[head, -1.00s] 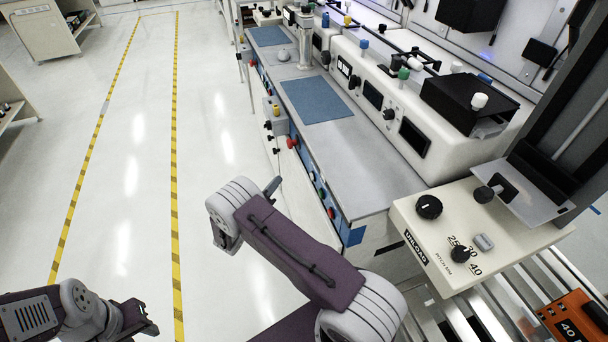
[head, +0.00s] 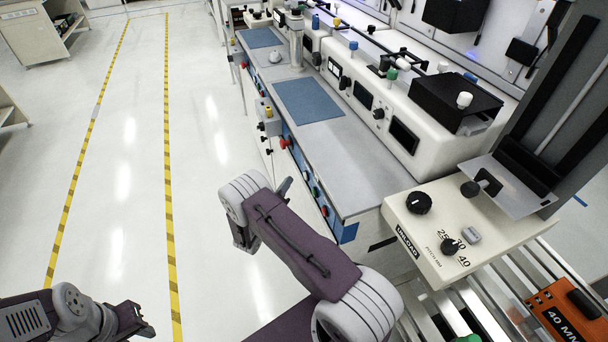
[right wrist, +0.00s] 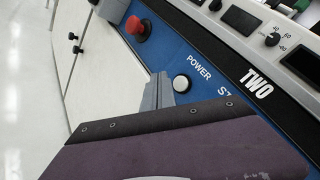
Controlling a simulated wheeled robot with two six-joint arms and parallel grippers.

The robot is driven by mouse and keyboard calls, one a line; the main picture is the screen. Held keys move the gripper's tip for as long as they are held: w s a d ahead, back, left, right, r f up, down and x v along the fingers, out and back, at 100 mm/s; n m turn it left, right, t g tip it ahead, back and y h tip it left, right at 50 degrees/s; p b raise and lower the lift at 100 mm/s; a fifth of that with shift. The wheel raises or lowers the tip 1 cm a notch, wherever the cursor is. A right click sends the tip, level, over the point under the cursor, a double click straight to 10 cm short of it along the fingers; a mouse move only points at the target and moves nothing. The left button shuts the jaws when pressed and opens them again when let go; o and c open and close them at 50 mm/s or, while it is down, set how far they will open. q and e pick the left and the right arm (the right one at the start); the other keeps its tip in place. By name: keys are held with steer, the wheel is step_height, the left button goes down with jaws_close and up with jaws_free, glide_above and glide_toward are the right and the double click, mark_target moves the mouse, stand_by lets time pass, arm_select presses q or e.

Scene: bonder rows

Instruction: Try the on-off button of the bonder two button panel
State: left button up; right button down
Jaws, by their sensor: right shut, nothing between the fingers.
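A round white button (right wrist: 181,84) in a dark ring sits by the word POWER. A red mushroom button (right wrist: 137,27) is farther up the panel. My right gripper (right wrist: 158,92) is shut and empty, its grey fingertips just left of the white button; contact cannot be told. In the head view my right gripper (head: 285,187) is beside the bench's blue front strip (head: 300,165). My left gripper (head: 135,318) is at the lower left, over the floor.
The bench top (head: 352,170) carries a blue mat (head: 308,100) and white machine housings with knobs. A cream UNLOAD box (head: 440,235) and an orange unit (head: 568,315) stand at the right. The floor at the left, with yellow-striped lines, is clear.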

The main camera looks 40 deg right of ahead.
steer(key=shift+s+d, duration=0.15)
steer(key=shift+d, duration=0.45)
steer(key=shift+s+d, duration=0.15)
steer(key=shift+d, duration=0.4)
steer(key=shift+d, duration=0.1)
stand_by(1.1)
steer(key=shift+s+d, duration=0.1)
steer(key=shift+d, duration=0.2)
steer(key=shift+s+d, duration=0.1)
steer(key=shift+d, duration=0.3)
stand_by(0.5)
stand_by(0.4)
steer(key=shift+w+a, duration=0.2)
steer(key=shift+a, duration=0.6)
steer(key=shift+w+a+b, duration=0.2)
steer(key=shift+a, duration=0.6)
steer(key=shift+w+a+b, duration=0.2)
steer(key=shift+a, duration=0.65)
steer(key=shift+w+a+b, duration=0.2)
steer(key=shift+a, duration=0.6)
